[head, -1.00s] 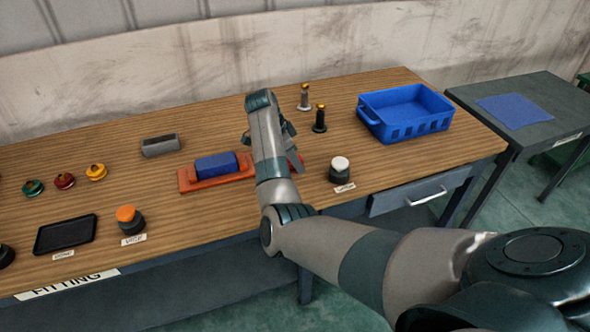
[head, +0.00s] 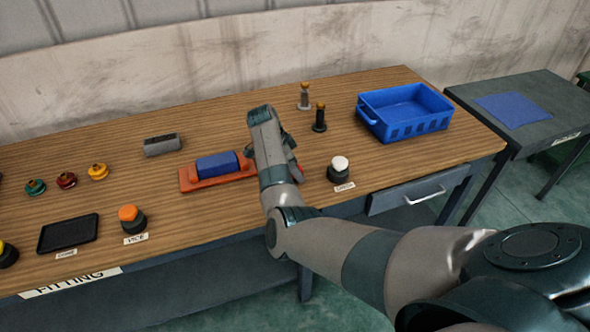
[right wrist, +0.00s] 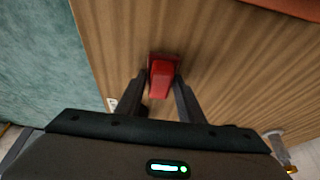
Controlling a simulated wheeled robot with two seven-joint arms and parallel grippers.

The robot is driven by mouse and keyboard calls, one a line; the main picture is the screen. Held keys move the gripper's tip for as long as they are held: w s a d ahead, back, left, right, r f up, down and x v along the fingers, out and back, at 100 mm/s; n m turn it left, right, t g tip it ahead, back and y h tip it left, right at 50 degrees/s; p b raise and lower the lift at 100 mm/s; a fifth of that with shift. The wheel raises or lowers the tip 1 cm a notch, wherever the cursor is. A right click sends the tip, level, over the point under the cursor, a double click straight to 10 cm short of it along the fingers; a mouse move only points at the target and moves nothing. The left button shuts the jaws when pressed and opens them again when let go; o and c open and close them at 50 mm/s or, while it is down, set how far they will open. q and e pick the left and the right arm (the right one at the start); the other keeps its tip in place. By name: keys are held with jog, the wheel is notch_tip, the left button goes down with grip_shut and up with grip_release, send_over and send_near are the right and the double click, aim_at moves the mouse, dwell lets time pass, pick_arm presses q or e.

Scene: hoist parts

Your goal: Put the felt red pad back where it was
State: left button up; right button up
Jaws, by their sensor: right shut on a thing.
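The red pad (right wrist: 162,77) sits between the fingertips of my right gripper (right wrist: 161,82) in the right wrist view, over the wooden table top. The gripper is shut on it. In the head view my right gripper (head: 291,164) is at the table's front part, right of the orange-red vice base, and mostly hides the pad. Only a small red bit shows beside the fingers. I cannot tell whether the pad touches the table. My left gripper is not in view.
The orange-red base (head: 190,181) with a blue block (head: 216,164) lies left of my gripper. A white-topped button (head: 340,168) stands close on the right. Two posts (head: 319,118) and a blue crate (head: 370,121) are behind. An orange button (head: 130,217) and black tray (head: 67,233) are left.

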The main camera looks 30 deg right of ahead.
jog(key=shift+s+f, duration=0.1)
jog(key=shift+f, duration=0.25)
jog(key=o, duration=0.8)
jog(key=shift+o, duration=1)
jog(key=shift+a+f, duration=0.1)
jog(key=shift+f, duration=0.15)
jog(key=shift+s, duration=0.15)
jog(key=shift+a+f, duration=0.1)
jog(key=shift+r, duration=0.6)
jog(key=b+v, duration=0.2)
jog(key=v, duration=1)
jog(key=shift+w+d+r+b, duration=0.25)
jog(key=shift+w+b, duration=0.05)
jog(key=shift+b, duration=0.1)
